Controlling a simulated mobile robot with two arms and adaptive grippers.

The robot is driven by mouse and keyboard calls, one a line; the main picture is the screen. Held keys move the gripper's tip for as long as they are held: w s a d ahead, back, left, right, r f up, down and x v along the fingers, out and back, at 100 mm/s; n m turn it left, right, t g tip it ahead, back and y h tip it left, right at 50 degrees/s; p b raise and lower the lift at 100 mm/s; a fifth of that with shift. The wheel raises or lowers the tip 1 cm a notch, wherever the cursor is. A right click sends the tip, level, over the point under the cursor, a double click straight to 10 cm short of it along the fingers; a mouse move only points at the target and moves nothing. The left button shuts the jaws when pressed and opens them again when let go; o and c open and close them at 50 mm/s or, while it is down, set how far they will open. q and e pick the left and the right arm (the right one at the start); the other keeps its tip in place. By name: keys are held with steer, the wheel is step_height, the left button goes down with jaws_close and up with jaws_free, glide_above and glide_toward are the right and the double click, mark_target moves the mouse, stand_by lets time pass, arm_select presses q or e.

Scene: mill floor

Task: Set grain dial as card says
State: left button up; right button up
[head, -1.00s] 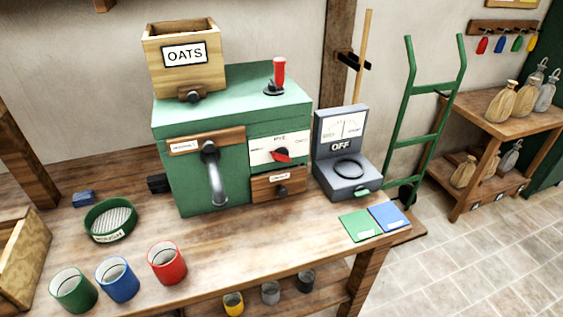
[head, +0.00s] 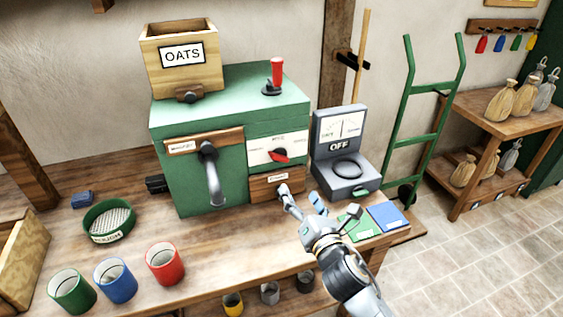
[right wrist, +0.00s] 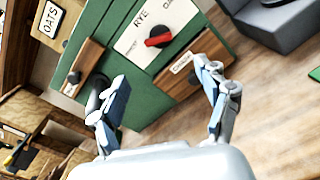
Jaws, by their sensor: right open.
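The grain dial, a white plate with a red-and-black knob (head: 280,155), is on the front of the green mill (head: 205,185). In the right wrist view the knob (right wrist: 158,37) shows near the word RYE; the smaller labels are too blurred to read. My right gripper (head: 302,198) is open and empty, in front of the mill's small wooden drawer, below and right of the dial. In its wrist view the open fingers (right wrist: 163,80) are apart from the knob. A green card (head: 357,228) and a blue card (head: 389,217) lie on the bench; their writing is unreadable. My left gripper is out of view.
A hopper marked OATS (head: 183,62) and a red-handled lever (head: 277,75) top the mill. A metal crank (head: 212,178) sticks out left of the dial. A grey scale marked OFF (head: 340,175) stands right. Green, blue and red cups (head: 165,263) stand at front left.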

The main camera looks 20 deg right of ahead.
mark_target(281, 160)
steer(key=w, duration=0.9)
steer(key=w+p, duration=0.1)
steer(key=w, duration=0.3)
steer(key=shift+w+a, duration=0.3)
steer(key=shift+w, duration=0.1)
steer(key=shift+c, duration=0.3)
steer(key=c, duration=1.1)
